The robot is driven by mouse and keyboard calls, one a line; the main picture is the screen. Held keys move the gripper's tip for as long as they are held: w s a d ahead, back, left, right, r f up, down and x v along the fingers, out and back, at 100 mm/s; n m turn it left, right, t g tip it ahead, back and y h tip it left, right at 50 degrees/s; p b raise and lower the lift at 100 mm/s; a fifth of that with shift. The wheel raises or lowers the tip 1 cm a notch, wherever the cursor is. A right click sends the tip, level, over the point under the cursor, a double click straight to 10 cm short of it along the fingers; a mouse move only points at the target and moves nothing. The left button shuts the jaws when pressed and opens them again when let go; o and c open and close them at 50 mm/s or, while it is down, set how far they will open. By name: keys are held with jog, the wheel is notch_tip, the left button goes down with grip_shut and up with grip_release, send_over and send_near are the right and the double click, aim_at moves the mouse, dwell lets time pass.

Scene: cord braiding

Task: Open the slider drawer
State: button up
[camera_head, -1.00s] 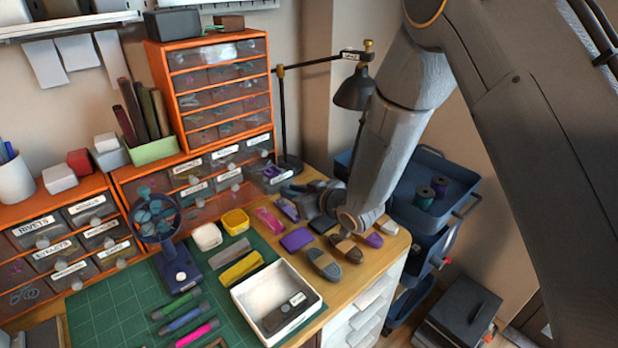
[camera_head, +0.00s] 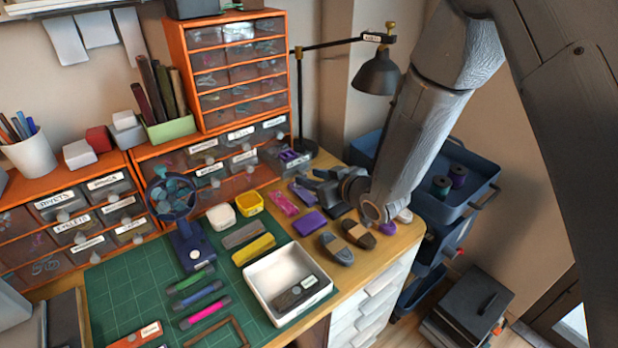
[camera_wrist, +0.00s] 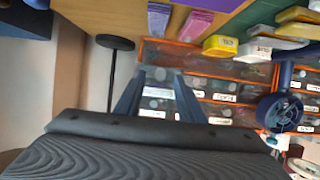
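A small drawer (camera_head: 288,158) at the right end of the lower orange cabinet (camera_head: 138,165) stands pulled out in the head view, with purple parts showing inside. I cannot read its label, so whether it is the slider drawer is unclear. My gripper (camera_head: 304,180) is low over the table, just in front of that drawer, and points toward the cabinet. In the wrist view, which is upside down, the two fingers of my gripper (camera_wrist: 157,98) are apart, with drawer fronts seen between them. Whether a finger touches the drawer is hard to tell.
Purple pieces (camera_head: 309,222) and dark oval pieces (camera_head: 336,249) lie near my arm. A white tray (camera_head: 262,302) and green mat (camera_head: 125,290) are at the front. A black lamp (camera_head: 376,74) stands behind my arm. A blue cart (camera_head: 468,205) is right of the table.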

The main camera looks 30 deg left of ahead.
jog(key=v, duration=0.6)
jog(key=shift+b, duration=0.45)
